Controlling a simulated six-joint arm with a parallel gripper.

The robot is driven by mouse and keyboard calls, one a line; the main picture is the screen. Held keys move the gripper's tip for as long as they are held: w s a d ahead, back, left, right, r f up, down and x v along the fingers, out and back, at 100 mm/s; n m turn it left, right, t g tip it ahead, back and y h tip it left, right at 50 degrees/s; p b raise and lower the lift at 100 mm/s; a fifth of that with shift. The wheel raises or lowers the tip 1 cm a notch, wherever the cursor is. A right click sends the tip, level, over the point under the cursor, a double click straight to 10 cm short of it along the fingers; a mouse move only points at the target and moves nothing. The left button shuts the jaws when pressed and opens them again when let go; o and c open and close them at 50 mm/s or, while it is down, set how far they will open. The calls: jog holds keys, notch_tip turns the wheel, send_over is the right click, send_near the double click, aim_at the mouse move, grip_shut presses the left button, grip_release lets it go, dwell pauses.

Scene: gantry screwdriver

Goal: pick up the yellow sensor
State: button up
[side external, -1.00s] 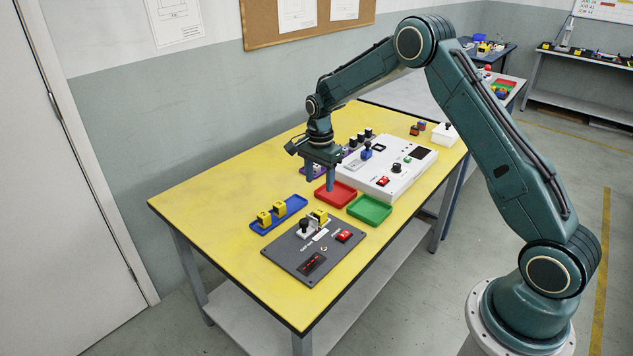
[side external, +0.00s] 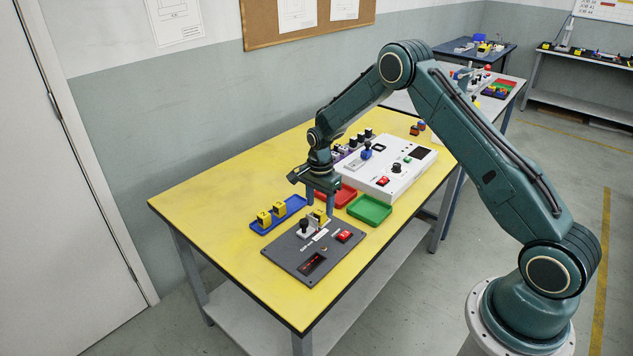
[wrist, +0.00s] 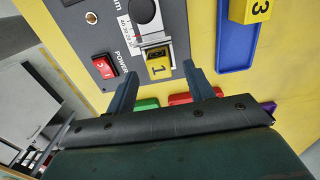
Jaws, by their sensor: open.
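In the wrist view, my fingertips (wrist: 162,73) lie either side of the sensor, with gaps on both sides. I cannot tell whether the tips have reached its height.
Beside the sensor on the panel are a black knob (wrist: 142,10) and a red power switch (wrist: 104,67). The red tray (side external: 345,194) and green tray (side external: 370,209) lie behind. A white control box (side external: 388,172) stands farther back. The yellow tabletop's left end is clear.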

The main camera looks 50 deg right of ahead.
aim_at(320, 211)
jog(key=shift+f, duration=1.75)
grip_shut()
jog(key=shift+r, duration=0.2)
notch_tip(320, 211, up, 20)
jog(key=shift+f, duration=0.15)
